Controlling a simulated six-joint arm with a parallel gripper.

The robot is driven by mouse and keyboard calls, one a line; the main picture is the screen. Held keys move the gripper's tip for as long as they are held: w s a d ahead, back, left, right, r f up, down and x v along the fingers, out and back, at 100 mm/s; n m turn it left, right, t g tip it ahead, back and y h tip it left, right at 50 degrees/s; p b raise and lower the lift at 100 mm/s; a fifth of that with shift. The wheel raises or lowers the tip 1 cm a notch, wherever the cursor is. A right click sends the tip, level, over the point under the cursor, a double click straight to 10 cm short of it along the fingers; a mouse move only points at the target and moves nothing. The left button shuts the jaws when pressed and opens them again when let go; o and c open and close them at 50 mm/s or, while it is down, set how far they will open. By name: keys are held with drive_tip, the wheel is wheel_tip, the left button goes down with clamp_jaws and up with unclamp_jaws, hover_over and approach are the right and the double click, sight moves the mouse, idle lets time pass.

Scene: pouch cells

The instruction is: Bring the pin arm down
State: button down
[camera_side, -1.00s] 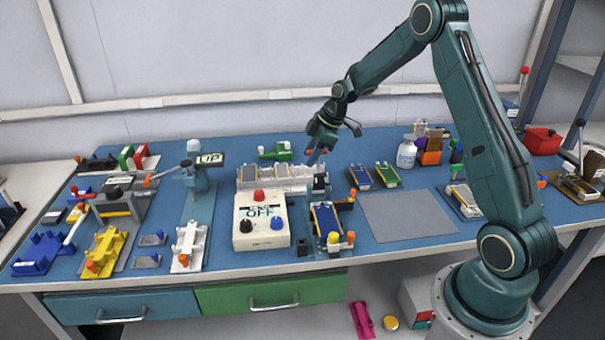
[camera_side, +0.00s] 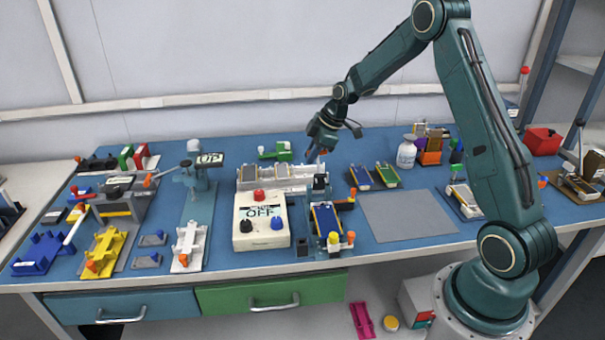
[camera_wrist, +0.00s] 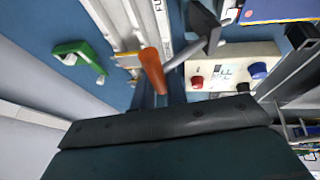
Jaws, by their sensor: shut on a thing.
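The pin arm is a grey lever with an orange handle (camera_wrist: 153,70). In the wrist view it runs from the handle to a dark pivot block (camera_wrist: 205,20). In the side view, the pivot post (camera_side: 320,182) stands behind a fixture holding a blue, gold-edged cell (camera_side: 325,218). My gripper (camera_side: 314,155) is at the handle, above and behind this fixture, and is shut on it. In the wrist view my gripper's dark body (camera_wrist: 170,125) fills the bottom and the fingers are mostly hidden.
A cream control box (camera_side: 262,222) showing OFF stands left of the fixture. Behind it is a pale rail of cells (camera_side: 278,177). A green clamp (camera_side: 275,152) lies farther back. Two cells (camera_side: 372,176) lie to the right. The grey mat (camera_side: 407,216) is clear.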

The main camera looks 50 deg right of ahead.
drive_tip(key=shift+s+a+r+n+t+h, duration=0.2)
drive_tip(key=shift+s+a+n+t+h, duration=0.05)
drive_tip(key=shift+s+a+t+h, duration=0.5)
drive_tip(key=shift+s+a+r+n+t+h, duration=0.2)
drive_tip(key=shift+s+a+n+t+h, duration=0.05)
drive_tip(key=shift+s+a+t+h, duration=0.55)
drive_tip(key=shift+s+a+f, duration=0.55)
drive_tip(key=shift+s+a, duration=0.25)
drive_tip(key=shift+s, duration=0.05)
drive_tip(key=shift+s+a+f, duration=0.5)
drive_tip(key=shift+s+a, duration=0.3)
drive_tip(key=shift+a, duration=0.05)
drive_tip(key=shift+s+a+f, duration=0.55)
drive_tip(key=shift+s+a, duration=0.25)
drive_tip(key=shift+s, duration=0.05)
drive_tip(key=shift+s+f, duration=0.1)
drive_tip(key=c, duration=1.4)
unclamp_jaws()
